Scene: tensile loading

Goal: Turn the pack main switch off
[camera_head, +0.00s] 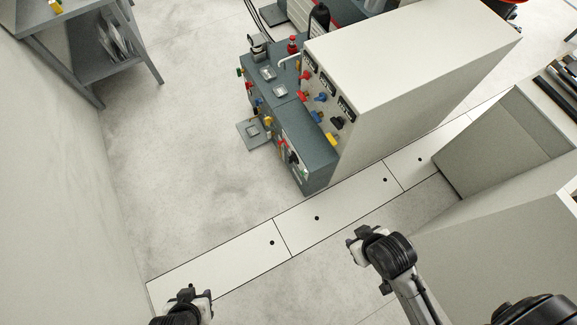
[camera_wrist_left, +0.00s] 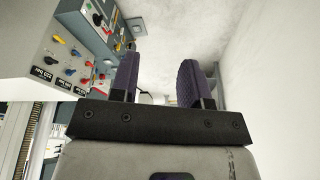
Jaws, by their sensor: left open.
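A grey cabinet (camera_head: 310,146) stands beyond the pale floor strip, with coloured switches and knobs along its near-left face. A red part (camera_head: 281,145) and a black knob (camera_head: 293,157) show on that face. I cannot tell which control is the pack main switch. My left gripper (camera_head: 190,294) is at the bottom left, well apart from the cabinet. In the left wrist view its two purple-padded fingers (camera_wrist_left: 160,80) are apart with nothing between them, and the control panel (camera_wrist_left: 67,62) is at upper left. My right gripper (camera_head: 358,242) is over the floor; its jaws are unclear.
A tall off-white cabinet (camera_head: 410,60) with coloured knobs on its end adjoins the grey one. A grey shelf (camera_head: 95,65) stands at upper left along a wall (camera_head: 50,180). Pale benches (camera_head: 510,150) stand at right. The floor (camera_head: 180,130) between wall and cabinet is clear.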

